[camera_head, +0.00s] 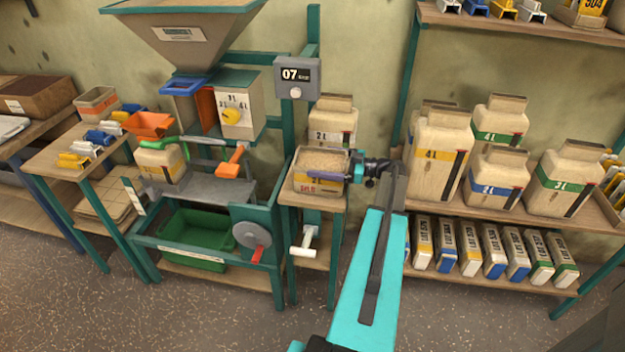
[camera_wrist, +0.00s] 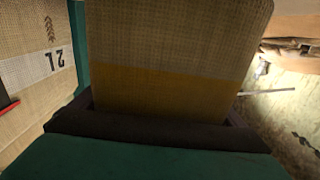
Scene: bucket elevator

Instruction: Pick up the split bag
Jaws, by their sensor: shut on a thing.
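My gripper (camera_head: 328,176) is at the small wooden stand, right of the green machine. It is shut on a burlap bag (camera_head: 322,160) with a tan top and red marking on its front. In the wrist view the bag (camera_wrist: 170,45) fills the middle, with an ochre band low down, and the dark jaws (camera_wrist: 163,118) cross its lower part. No split shows on the visible side; the far side is hidden. I cannot tell whether the bag touches the stand.
A 2L bag (camera_head: 333,118) stands close behind, and shows at left in the wrist view (camera_wrist: 38,75). The shelf (camera_head: 490,230) at right holds several large bags and a row of packets. The hopper machine (camera_head: 205,190) stands left, with a green crate (camera_head: 195,240) below.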

